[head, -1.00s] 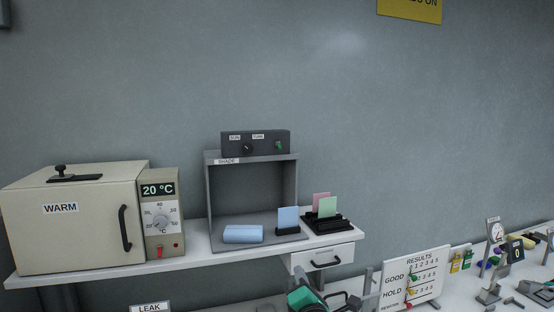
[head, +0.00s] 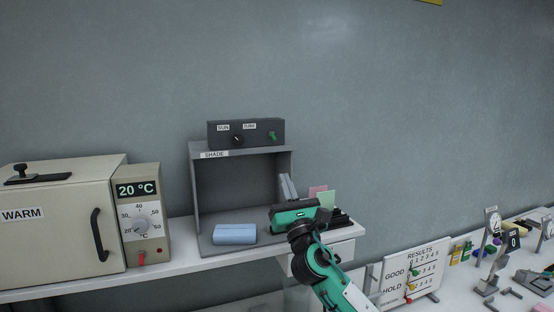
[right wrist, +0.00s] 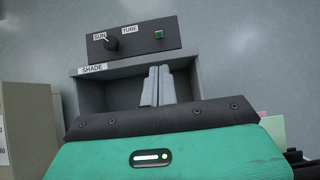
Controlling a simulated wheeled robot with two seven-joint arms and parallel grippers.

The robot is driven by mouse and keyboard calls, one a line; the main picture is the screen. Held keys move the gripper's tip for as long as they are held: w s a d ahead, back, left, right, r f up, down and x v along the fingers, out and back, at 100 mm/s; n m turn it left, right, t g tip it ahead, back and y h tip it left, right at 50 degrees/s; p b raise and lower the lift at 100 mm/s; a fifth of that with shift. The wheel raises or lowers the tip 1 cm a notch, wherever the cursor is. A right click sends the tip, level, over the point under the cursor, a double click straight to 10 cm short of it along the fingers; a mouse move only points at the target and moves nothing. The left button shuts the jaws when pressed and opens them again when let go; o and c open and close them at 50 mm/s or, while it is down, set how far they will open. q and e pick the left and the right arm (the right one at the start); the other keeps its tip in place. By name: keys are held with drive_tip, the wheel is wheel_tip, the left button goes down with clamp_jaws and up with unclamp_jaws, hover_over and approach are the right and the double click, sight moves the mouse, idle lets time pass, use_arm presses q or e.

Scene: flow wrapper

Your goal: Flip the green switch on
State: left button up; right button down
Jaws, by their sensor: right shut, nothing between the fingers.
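The green switch (head: 273,135) is on the right of the dark control box (head: 220,139), which sits on top of the grey shade cabinet (head: 194,195). It also shows in the right wrist view as a small green square (right wrist: 159,34). My right gripper (head: 287,186) is in front of the cabinet's right side, below the switch and apart from it. Its fingers point up, are shut together and hold nothing; they also show in the right wrist view (right wrist: 157,86). It hides the blue card's place. My left gripper is not in view.
A black knob (head: 237,139) sits left of the switch. A blue block (head: 235,234) lies on the cabinet floor. Pink (head: 317,190) and green cards (head: 327,200) stand beside my gripper. A warm oven (head: 60,225) and temperature controller (head: 141,215) stand at left.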

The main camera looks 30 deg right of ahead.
sight(271, 138)
drive_tip(key=p+x, duration=0.3)
drive_tip(key=x, duration=0.5)
drive_tip(key=shift+w+r+p, duration=0.1)
drive_tip(key=shift+r+p, duration=0.1)
drive_tip(key=shift+p, duration=0.1)
drive_tip(key=shift+w+d+r, duration=0.2)
drive_tip(key=shift+w+r, duration=0.15)
drive_tip(key=shift+w, duration=0.25)
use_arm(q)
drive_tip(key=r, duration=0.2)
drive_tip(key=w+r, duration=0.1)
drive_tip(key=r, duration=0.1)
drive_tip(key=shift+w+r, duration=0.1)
